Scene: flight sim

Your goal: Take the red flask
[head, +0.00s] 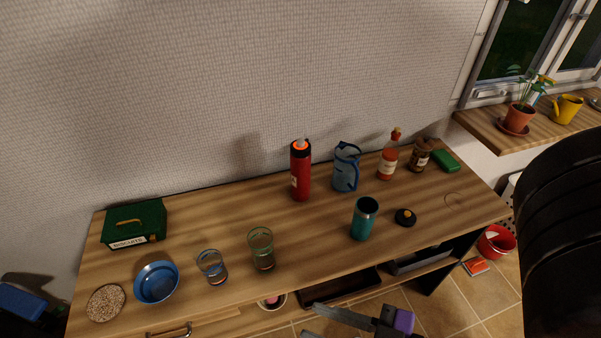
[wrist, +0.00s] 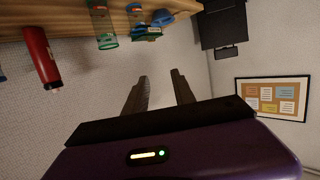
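The red flask (head: 301,175) stands upright on the wooden sideboard, near the wall, left of a blue-grey jug. It has a black top with an orange ring. In the wrist view the flask (wrist: 39,55) shows upside down at the upper left, outside the space between the fingers. My gripper (head: 334,325) is low in the head view, in front of the sideboard's front edge and apart from the flask. In the wrist view my gripper's fingers (wrist: 159,74) are spread with nothing between them.
A jug (head: 346,168) stands close right of the flask. A teal tumbler (head: 364,218) and a green glass (head: 261,248) stand nearer the front edge. A sauce bottle (head: 389,157) is further right. The top directly in front of the flask is clear.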

